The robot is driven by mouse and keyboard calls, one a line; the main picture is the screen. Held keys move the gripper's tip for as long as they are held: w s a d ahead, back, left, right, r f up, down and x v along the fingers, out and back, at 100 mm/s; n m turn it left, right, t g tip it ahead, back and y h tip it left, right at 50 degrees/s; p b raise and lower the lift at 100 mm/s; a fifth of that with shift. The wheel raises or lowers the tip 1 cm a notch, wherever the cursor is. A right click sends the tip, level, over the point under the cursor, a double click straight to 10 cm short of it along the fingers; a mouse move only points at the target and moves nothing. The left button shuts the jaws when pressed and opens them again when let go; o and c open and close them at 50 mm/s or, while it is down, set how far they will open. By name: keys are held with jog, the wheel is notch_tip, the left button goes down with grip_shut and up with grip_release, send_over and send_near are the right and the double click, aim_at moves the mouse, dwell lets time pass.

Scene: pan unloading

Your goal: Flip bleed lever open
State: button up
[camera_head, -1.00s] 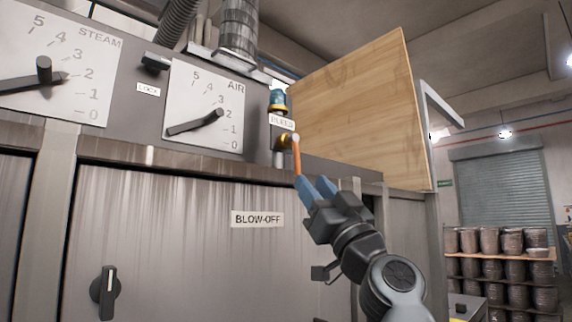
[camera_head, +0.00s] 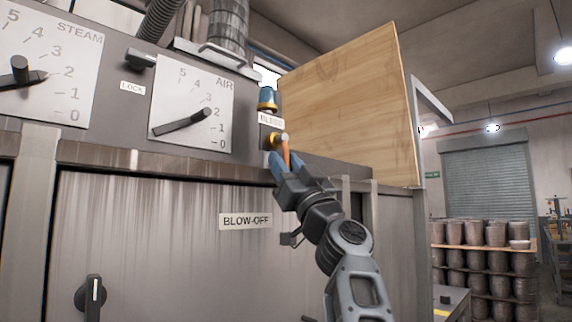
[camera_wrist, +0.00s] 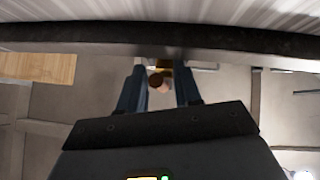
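The bleed lever (camera_head: 286,151) is an orange handle on a brass valve (camera_head: 277,139) below the BLEED label (camera_head: 271,120). It points downward. My gripper (camera_head: 284,163) is just below the valve, with its blue fingers up around the lever's lower part. In the wrist view my gripper (camera_wrist: 160,87) has its two fingers apart. The lever's rounded end (camera_wrist: 158,81) and some brass show between them, with a small gap at each side. The lower end of the lever is partly hidden by the fingers in the head view.
AIR (camera_head: 193,108) and STEAM (camera_head: 45,67) dials are on the panel at left. A wooden board (camera_head: 345,105) stands right of the valve. A metal ledge (camera_head: 150,162) runs beneath the panel, above the BLOW-OFF cabinet door (camera_head: 160,240). Shelves of pots stand at far right.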

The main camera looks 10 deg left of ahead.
grip_shut()
jog(key=shift+s+a+m+t+h, duration=0.15)
jog(key=shift+m+t+h, duration=0.35)
jog(key=shift+m+h, duration=0.4)
jog(key=shift+o, duration=0.7)
grip_release()
jog(key=b+v, duration=0.2)
jog(key=v, duration=0.6)
